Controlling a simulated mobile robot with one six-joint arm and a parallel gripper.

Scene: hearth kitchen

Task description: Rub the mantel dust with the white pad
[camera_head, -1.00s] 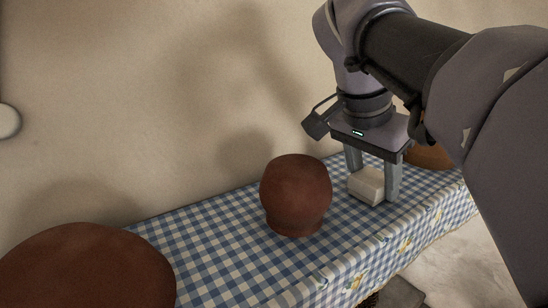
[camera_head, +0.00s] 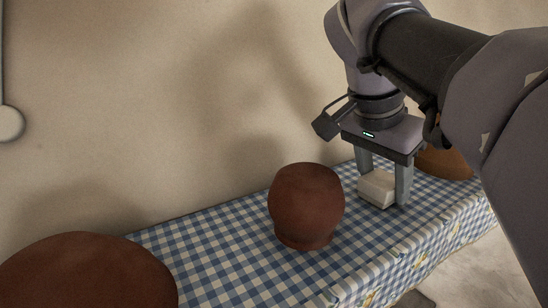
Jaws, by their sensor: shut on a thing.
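My gripper (camera_head: 383,190) points down over the right part of the mantel (camera_head: 226,245), which bears a blue and white checked cloth. Its two grey fingers are shut on the white pad (camera_head: 375,188). The pad is at the cloth's level or just above it; I cannot tell whether it touches. I cannot make out any dust on the cloth, and the area behind and under the pad is hidden.
A reddish-brown pot (camera_head: 306,207) stands left of my gripper. A larger brown rounded thing (camera_head: 85,272) is at the near left. An orange-brown rounded thing (camera_head: 446,162) stands right of my gripper, partly hidden. The wall (camera_head: 170,90) rises behind. The cloth between the left things is clear.

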